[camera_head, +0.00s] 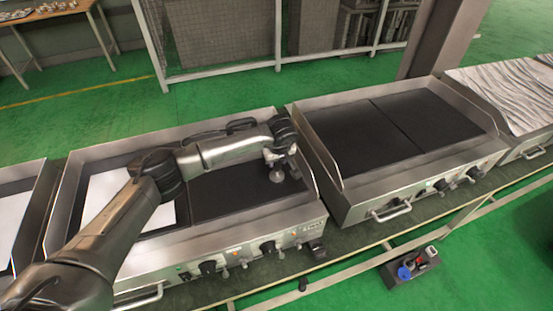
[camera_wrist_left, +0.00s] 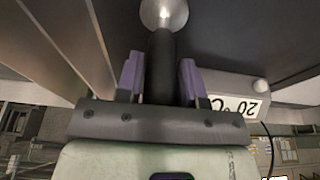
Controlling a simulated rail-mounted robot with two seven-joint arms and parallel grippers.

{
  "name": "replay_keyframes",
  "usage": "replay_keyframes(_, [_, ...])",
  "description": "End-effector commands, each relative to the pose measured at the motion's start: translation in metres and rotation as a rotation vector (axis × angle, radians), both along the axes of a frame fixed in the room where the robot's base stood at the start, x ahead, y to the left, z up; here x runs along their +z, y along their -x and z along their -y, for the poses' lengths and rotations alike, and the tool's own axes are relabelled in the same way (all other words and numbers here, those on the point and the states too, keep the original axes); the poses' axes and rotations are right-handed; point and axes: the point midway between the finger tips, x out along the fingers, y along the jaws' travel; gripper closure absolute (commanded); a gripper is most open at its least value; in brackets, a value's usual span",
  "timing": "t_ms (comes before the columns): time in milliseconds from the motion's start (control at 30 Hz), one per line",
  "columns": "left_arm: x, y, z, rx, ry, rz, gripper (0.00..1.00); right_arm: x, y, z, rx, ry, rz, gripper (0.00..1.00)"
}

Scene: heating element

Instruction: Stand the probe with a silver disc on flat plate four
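My left gripper (camera_head: 280,158) is over the right-hand dark plate (camera_head: 233,192) of the middle griddle. In the left wrist view its two purple fingers (camera_wrist_left: 160,78) close in on either side of the black handle of the probe (camera_wrist_left: 161,62). The probe's silver disc (camera_wrist_left: 164,12) shows past the fingertips. In the head view the disc (camera_head: 276,177) is low at this dark plate; I cannot tell whether it touches. No numbers show on the plates, so I cannot tell which is plate four. My right gripper is not in view.
A white sheet (camera_head: 98,190) covers the left half of the same griddle. The griddle to the right has two bare dark plates (camera_head: 360,137). Raised metal side walls (camera_head: 318,150) separate the griddles. A box reading 20 °C (camera_wrist_left: 238,102) shows in the wrist view.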

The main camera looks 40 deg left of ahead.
Motion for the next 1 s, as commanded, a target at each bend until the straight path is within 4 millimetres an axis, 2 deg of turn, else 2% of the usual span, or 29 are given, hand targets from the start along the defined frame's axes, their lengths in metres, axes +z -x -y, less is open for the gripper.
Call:
replay_keyframes(33, [0.0, 0.0, 0.0, 0.0, 0.0, 0.0, 0.6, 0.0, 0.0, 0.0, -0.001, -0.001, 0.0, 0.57])
replay_keyframes(200, [0.0, 0.0, 0.0, 0.0, 0.0, 0.0, 0.46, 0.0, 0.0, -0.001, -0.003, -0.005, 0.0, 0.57])
replay_keyframes(400, [0.001, 0.0, 0.0, 0.0, 0.0, 0.0, 0.46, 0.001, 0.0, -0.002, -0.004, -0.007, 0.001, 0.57])
replay_keyframes(533, [0.008, 0.0, 0.001, -0.001, 0.0, 0.002, 0.46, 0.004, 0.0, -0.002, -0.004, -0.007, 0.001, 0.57])
replay_keyframes(1000, [0.087, 0.011, 0.019, -0.001, 0.0, 0.002, 0.46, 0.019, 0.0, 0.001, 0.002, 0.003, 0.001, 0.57])
